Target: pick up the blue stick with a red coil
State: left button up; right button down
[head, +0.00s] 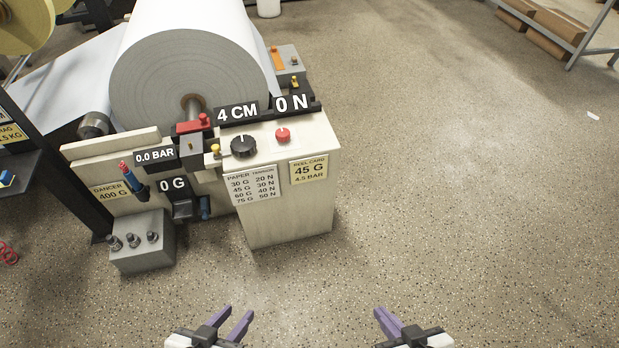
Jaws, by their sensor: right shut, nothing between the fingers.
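A blue stick with a red coiled upper end (131,178) stands tilted at the left front of the machine, beside the "DANCER 400 G" label. Its lower end is near the grey block with several metal knobs. My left gripper (238,311) is at the bottom of the head view, its purple fingers apart and empty, in front of and well to the right of the stick. My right gripper (380,311) is further right at the bottom edge, its fingers together and holding nothing. Neither gripper touches the stick.
A large paper roll (185,75) sits behind the white control cabinet (285,215), which has a black knob and a red button. The grey knob block (142,245) stands low at the left. A separate red coil (8,253) shows at the left edge. Speckled floor at right is largely clear.

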aim_at(128, 173)
jog(key=k, duration=0.65)
jog(key=u, duration=0.85)
jog(key=i, duration=0.65)
jog(key=u, duration=0.85)
jog(key=i, duration=1)
jog(key=z, duration=0.9)
jog(key=i, duration=0.65)
jog(key=z, duration=0.8)
